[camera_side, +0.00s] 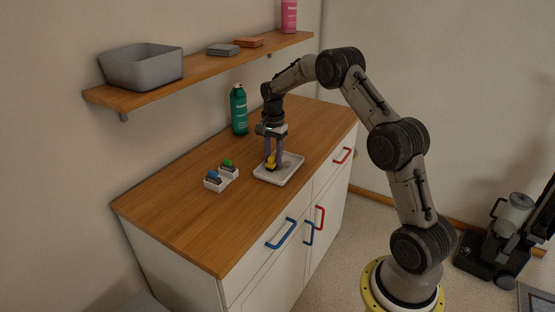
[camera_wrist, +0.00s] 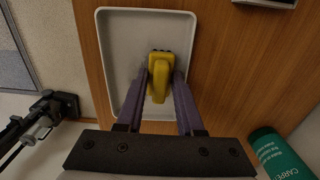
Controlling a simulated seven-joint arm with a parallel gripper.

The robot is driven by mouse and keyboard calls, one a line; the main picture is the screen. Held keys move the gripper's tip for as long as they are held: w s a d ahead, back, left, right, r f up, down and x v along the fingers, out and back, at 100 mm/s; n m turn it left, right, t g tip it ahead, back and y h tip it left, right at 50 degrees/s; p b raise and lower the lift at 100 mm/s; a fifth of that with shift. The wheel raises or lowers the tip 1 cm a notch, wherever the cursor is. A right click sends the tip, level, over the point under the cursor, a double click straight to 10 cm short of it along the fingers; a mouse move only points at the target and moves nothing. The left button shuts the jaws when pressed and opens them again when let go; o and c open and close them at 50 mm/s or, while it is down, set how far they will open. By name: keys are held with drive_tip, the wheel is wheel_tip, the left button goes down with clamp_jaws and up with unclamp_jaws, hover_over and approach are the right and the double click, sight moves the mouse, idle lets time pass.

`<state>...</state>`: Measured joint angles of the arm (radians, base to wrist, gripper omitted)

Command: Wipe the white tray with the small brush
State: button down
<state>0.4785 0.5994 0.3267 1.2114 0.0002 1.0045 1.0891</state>
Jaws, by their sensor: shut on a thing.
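The white tray (camera_side: 285,172) lies flat on the wooden counter in the side view, and it fills the upper middle of the wrist view (camera_wrist: 122,30). A small yellow brush (camera_side: 270,163) is upright over the tray, toward its left end in the side view; it also shows in the wrist view (camera_wrist: 158,75). My gripper (camera_side: 272,155) points down and is shut on the brush, with a purple finger on each side of it (camera_wrist: 161,82). The brush's lower end is at or just above the tray floor; I cannot tell whether it touches.
A white holder (camera_side: 226,181) with blue-topped (camera_side: 212,176) and green-topped (camera_side: 228,165) pieces stands left of the tray. A green bottle (camera_side: 239,110) stands behind, near the wall. A shelf (camera_side: 205,72) with a grey bin (camera_side: 142,67) hangs above. The counter's near left (camera_side: 190,220) is clear.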

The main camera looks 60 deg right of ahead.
drive_tip(key=shift+s+d, duration=0.15)
drive_tip(key=shift+d, duration=0.25)
drive_tip(key=shift+s, duration=1.55)
drive_tip(key=shift+w+a, duration=0.1)
drive_tip(key=shift+w, duration=1.55)
drive_tip(key=shift+d, duration=0.3)
drive_tip(key=shift+s+d, duration=0.35)
drive_tip(key=shift+s, duration=1.45)
drive_tip(key=w, duration=0.3)
drive_tip(key=shift+w, duration=0.2)
drive_tip(key=shift+w+d, duration=0.2)
drive_tip(key=shift+d, duration=0.4)
drive_tip(key=shift+s, duration=1.9)
drive_tip(key=shift+w+r, duration=0.1)
drive_tip(key=shift+w, duration=1.85)
wheel_tip(320, 180, up, 8)
